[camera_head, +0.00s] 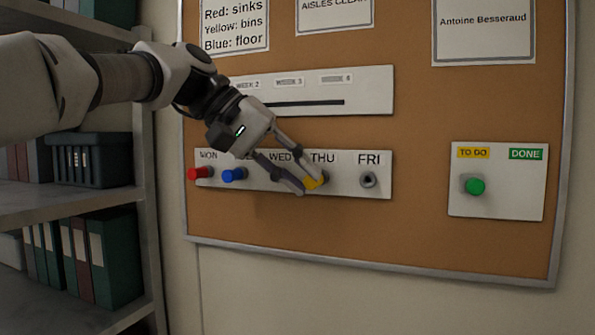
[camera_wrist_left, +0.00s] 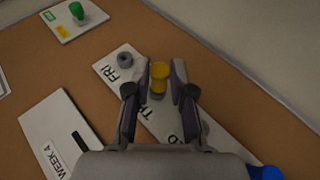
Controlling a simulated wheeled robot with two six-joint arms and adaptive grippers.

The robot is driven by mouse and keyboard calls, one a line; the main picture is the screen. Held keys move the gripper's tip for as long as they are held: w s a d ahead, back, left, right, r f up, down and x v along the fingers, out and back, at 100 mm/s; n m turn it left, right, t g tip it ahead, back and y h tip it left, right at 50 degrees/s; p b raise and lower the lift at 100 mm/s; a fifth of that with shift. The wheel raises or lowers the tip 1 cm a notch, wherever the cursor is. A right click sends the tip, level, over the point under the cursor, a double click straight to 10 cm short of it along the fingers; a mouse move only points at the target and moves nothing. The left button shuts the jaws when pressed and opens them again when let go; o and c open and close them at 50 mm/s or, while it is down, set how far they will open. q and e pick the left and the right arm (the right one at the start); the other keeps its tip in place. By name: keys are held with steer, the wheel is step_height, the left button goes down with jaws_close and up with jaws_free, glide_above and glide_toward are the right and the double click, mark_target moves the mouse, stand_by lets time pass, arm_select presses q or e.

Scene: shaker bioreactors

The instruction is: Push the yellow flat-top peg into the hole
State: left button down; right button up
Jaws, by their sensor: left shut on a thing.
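The yellow flat-top peg (camera_head: 314,184) is at the THU place on the white weekday strip (camera_head: 340,186). It also shows in the left wrist view (camera_wrist_left: 159,75), between the two fingers, its wide head toward the camera. My left gripper (camera_head: 308,183) is shut on this peg, with a finger on each side; it shows in the left wrist view too (camera_wrist_left: 160,82). The THU hole is hidden behind the peg and fingers, so I cannot tell how deep the peg sits. The FRI socket (camera_head: 368,180) is empty. My right gripper is not in view.
A red peg (camera_head: 199,173) sits at MON and a blue peg (camera_head: 234,175) beside it. A green peg (camera_head: 474,186) is on the TO DO/DONE plate (camera_head: 515,190). A slotted WEEK plate (camera_head: 370,92) is above the strip. Shelves (camera_head: 70,205) with binders stand left.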

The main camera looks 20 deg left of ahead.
arm_select(q)
steer(key=shift+d+p, duration=0.1)
steer(key=shift+p, duration=0.2)
stand_by(0.4)
steer(key=shift+w+p, duration=0.45)
steer(key=c, duration=0.9)
jaws_free()
steer(key=shift+r, duration=0.1)
steer(key=v, duration=1.1)
steer(key=shift+s+a+r, duration=0.15)
steer(key=shift+a+r, duration=0.1)
steer(key=shift+a, duration=0.05)
